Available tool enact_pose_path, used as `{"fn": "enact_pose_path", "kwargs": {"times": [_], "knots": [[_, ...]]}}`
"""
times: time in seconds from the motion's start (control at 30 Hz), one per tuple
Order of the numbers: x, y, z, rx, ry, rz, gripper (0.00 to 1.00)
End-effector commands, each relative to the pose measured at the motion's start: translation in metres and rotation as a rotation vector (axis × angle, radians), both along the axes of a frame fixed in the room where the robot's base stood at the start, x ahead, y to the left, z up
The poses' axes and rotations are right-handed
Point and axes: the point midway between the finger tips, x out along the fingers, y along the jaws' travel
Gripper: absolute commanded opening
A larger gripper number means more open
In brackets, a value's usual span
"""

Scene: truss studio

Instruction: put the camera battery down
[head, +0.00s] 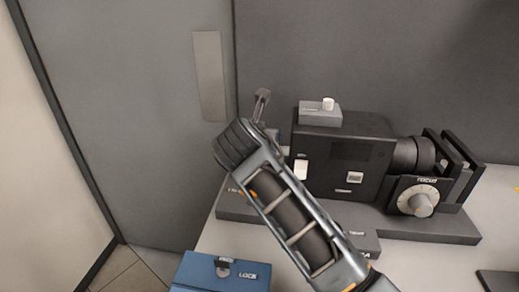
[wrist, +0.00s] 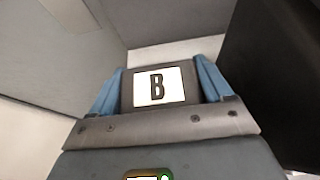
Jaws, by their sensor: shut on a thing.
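The camera battery (wrist: 128,92) is a dark grey block with a white label marked B in the wrist view. My gripper (wrist: 160,84) is shut on it, with a blue finger on each side. In the head view my arm hides most of the gripper, and I cannot make out the battery there. The dark camera (head: 330,160), with a lens and a focus dial, stands on a grey base (head: 440,226) just right of my wrist. I cannot tell whether the battery touches anything.
A blue box marked LOCK (head: 215,273) stands at the front left of the pale table (head: 225,240). A small grey unit with a white knob (head: 320,116) sits on top of the camera. A dark flat thing (head: 500,281) lies at the right edge. A grey wall rises behind.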

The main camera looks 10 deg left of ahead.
Motion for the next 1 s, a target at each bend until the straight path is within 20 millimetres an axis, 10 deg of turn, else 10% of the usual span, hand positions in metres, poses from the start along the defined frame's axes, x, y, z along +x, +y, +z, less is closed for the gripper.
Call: {"fn": "enact_pose_path", "kwargs": {"times": [0.6,0.63,1.0], "knots": [[0.000,0.000,-0.036,-0.001,-0.003,0.001,0.24],[0.000,0.000,-0.039,-0.002,0.000,0.001,0.80],[0.000,0.000,-0.038,-0.001,0.000,0.000,1.00]]}}
